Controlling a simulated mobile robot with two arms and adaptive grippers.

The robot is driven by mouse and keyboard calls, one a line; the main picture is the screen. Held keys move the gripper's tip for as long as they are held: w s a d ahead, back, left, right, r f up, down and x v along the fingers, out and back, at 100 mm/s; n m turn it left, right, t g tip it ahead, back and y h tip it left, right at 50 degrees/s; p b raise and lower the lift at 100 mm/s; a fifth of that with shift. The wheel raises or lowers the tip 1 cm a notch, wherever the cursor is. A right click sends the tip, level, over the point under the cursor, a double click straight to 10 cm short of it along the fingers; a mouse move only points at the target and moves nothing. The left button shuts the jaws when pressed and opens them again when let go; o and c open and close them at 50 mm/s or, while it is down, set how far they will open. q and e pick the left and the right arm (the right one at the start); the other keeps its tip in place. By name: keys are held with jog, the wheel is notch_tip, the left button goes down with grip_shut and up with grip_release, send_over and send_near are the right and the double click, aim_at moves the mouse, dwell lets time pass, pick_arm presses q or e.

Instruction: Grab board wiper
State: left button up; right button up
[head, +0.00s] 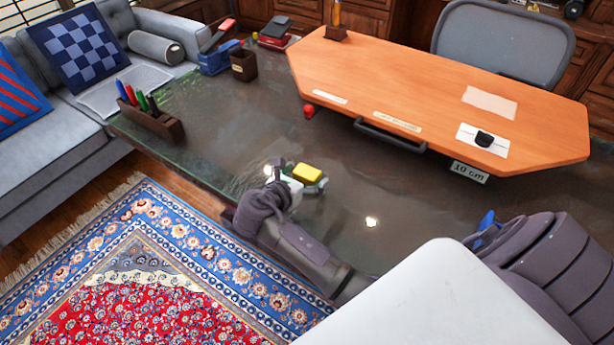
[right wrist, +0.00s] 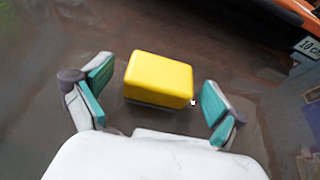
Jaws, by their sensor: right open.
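The board wiper (head: 308,173) is a yellow block on a thin, paler base, lying on the dark glossy tabletop (head: 225,130) near its front edge. My right gripper (head: 301,184) is right beside it, on the near side, with its fingers spread. In the right wrist view the yellow wiper (right wrist: 158,78) lies between the two teal-padded fingers of the open gripper (right wrist: 155,88), with a gap on each side. It appears slightly ahead of the palm and is not gripped. My left gripper is not in view.
A raised orange wooden board (head: 400,85) with a black handle (head: 390,134) stands behind the wiper. A wooden pen holder (head: 150,122) stands at the left end of the dark table. The tabletop around the wiper is clear.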

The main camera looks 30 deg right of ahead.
jog(key=c, duration=1.2)
